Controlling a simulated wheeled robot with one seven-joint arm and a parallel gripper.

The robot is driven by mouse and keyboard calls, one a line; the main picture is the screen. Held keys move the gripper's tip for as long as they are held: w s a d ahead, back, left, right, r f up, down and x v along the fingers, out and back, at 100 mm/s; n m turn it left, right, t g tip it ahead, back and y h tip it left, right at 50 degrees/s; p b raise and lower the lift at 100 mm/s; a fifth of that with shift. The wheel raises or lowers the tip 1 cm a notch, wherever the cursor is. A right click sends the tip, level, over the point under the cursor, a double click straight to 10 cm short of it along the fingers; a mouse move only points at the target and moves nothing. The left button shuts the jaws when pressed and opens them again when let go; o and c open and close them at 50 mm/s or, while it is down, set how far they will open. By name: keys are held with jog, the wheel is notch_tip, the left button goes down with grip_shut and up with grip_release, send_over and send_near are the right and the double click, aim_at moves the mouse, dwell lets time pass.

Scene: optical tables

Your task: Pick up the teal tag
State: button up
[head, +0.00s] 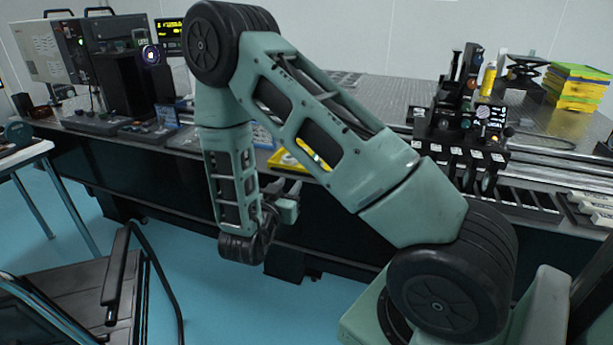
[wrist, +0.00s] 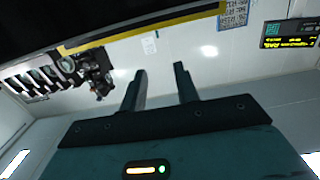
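I cannot make out a teal tag in either view; it may be hidden behind my arm or too small to tell. My gripper (wrist: 160,68) is open in the wrist view, its two dark fingers apart with nothing between them. In the head view my gripper (head: 293,192) is partly hidden by my wrist and hangs in front of the table's front side, below the top.
The optical table (head: 365,95) spans the back. A yellow tray (head: 283,160) lies near its front edge, partly behind my arm. A black rack (head: 455,135) and yellow-green stack (head: 578,86) stand right. A black chair (head: 90,285) stands front left.

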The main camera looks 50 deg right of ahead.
jog(key=shift+f+p+x, duration=0.15)
jog(key=shift+p+x, duration=0.45)
jog(key=shift+x, duration=3.75)
jog(key=shift+f+p+x, duration=0.15)
jog(key=shift+p+x, duration=0.4)
jog(key=shift+x, duration=3.85)
jog(key=shift+s, duration=0.2)
grip_shut()
